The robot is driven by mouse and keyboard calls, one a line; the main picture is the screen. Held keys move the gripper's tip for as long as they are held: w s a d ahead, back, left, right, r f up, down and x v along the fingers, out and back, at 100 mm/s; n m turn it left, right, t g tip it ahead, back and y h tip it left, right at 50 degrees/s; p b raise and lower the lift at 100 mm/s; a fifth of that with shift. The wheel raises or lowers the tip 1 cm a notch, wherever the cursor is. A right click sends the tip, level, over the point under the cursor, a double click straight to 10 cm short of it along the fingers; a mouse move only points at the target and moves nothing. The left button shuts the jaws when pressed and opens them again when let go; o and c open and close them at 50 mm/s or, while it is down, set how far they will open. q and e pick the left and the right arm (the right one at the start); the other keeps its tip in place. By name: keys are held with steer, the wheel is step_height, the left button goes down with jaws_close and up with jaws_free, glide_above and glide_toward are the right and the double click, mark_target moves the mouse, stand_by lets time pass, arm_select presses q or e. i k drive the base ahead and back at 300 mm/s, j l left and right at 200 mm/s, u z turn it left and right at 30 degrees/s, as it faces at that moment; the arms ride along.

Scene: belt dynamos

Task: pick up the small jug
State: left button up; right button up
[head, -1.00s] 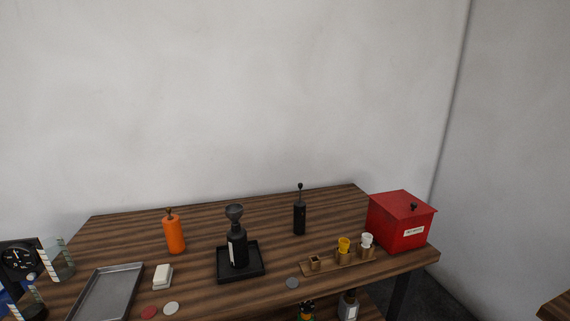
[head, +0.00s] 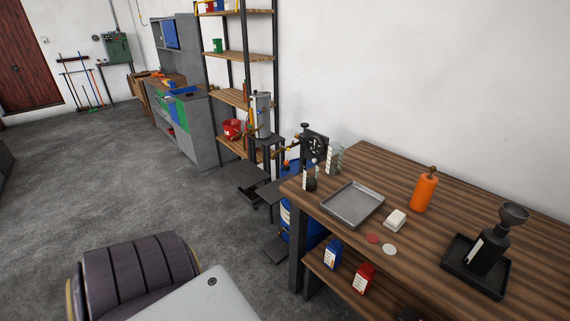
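No thing in view is clearly the small jug. A clear vessel with a marked, striped side (head: 335,158) stands upright at the far left corner of the wooden workbench (head: 395,172); it may be a jug, but no handle or spout can be made out. A smaller vessel with a dark lower part and a pale striped strip (head: 310,178) stands in front of it, near the bench's left edge. Neither of my grippers is in view.
On the bench are a metal tray (head: 353,204), white block (head: 395,219), two discs, orange bottle (head: 424,190) and black bottle with funnel (head: 490,245). A black gauge (head: 316,144) stands behind the vessels. Shelving (head: 229,97) stands beyond; grey floor left is open.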

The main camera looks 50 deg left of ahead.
mark_target(311, 172)
steer(key=u, duration=1.4)
